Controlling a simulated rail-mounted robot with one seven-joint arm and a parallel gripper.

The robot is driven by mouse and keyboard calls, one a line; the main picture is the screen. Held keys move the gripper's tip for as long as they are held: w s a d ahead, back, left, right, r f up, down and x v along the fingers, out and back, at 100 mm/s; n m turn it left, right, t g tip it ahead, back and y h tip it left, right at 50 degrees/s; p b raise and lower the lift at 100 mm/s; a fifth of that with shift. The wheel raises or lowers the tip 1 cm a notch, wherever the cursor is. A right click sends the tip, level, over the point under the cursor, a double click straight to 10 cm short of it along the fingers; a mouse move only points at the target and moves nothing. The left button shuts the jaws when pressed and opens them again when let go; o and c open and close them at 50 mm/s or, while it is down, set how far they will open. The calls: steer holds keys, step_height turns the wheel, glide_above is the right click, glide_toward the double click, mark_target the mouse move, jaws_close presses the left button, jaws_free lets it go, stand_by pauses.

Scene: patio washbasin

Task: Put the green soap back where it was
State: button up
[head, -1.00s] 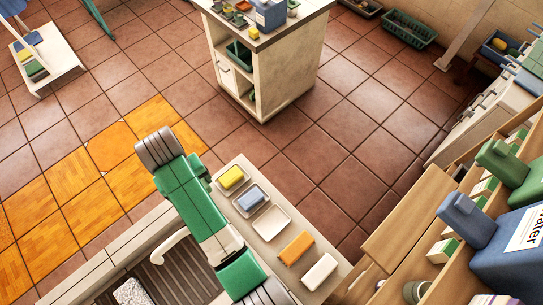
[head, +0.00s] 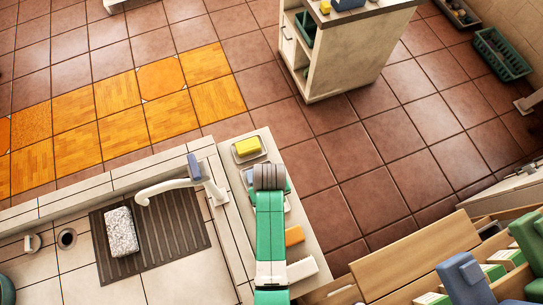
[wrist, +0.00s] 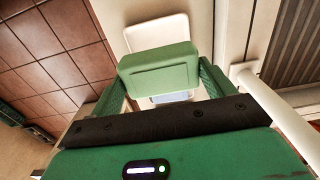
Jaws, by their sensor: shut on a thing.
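My gripper (wrist: 160,84) is shut on the green soap (wrist: 158,66), a green block held between its two green fingers in the wrist view. An empty white soap dish (wrist: 152,32) shows just beyond the green soap there. Part of a blue soap (wrist: 170,98) shows behind the green soap's near edge. In the head view my arm reaches over the counter row and hides most of the empty dish. The green soap cannot be told apart from my gripper there. The blue soap (head: 248,177) is partly hidden beside my wrist.
A yellow soap (head: 247,146) lies on a dish at the far end of the row. An orange soap (head: 294,235) and a white soap (head: 302,268) lie nearer. The faucet (head: 170,188) and the basin with a speckled block (head: 121,231) are to the left.

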step_height(320, 180, down, 10)
steer(key=shift+r+b, duration=0.1)
steer(key=shift+b, duration=0.9)
steer(key=shift+f, duration=0.25)
steer(key=o, duration=1.4)
step_height(320, 180, up, 12)
steer(key=shift+r+p, duration=0.25)
steer(key=shift+p, duration=1)
